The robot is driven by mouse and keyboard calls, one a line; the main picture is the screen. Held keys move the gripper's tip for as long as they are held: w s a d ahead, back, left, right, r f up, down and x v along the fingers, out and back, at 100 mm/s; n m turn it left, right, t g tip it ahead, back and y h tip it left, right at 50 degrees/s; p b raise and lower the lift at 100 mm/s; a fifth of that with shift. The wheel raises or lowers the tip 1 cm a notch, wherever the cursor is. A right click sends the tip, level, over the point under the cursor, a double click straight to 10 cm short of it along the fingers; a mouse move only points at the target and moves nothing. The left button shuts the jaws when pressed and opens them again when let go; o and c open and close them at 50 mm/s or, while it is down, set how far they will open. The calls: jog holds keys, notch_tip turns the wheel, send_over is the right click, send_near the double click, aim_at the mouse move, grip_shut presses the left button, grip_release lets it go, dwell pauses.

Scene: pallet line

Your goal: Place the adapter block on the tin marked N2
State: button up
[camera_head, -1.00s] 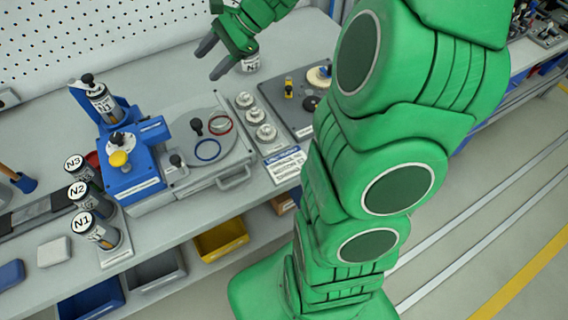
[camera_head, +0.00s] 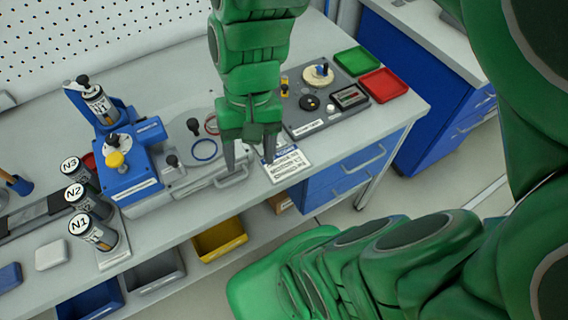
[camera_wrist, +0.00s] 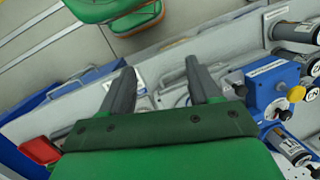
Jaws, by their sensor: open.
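The tin marked N2 (camera_head: 92,203) is a dark and silver cylinder lying tilted in a rack at the left, between the N3 tin (camera_head: 76,168) and the N1 tin (camera_head: 92,234). My gripper (camera_head: 249,160) points down, open, at the front of the bench, right of the blue machine. It is well to the right of the N2 tin. In the wrist view, its two grey fingers (camera_wrist: 160,78) are apart with nothing between them. I cannot tell for sure which thing is the adapter block; a pale block (camera_head: 52,253) lies left of the tins.
The blue machine (camera_head: 133,183) with a yellow knob and an upright N1 tin (camera_head: 101,104) stands between rack and gripper. A grey plate with rings and a handle (camera_head: 231,177) adjoins it. Green (camera_head: 357,60) and red (camera_head: 384,85) trays lie right. Bins hang below the front edge.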

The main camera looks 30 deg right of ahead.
jog(key=s+d+n+h, duration=0.2)
jog(key=s+d, duration=0.1)
jog(key=s, duration=0.2)
jog(key=shift+d, duration=0.2)
jog(key=shift+s, duration=0.1)
dwell(1.0)
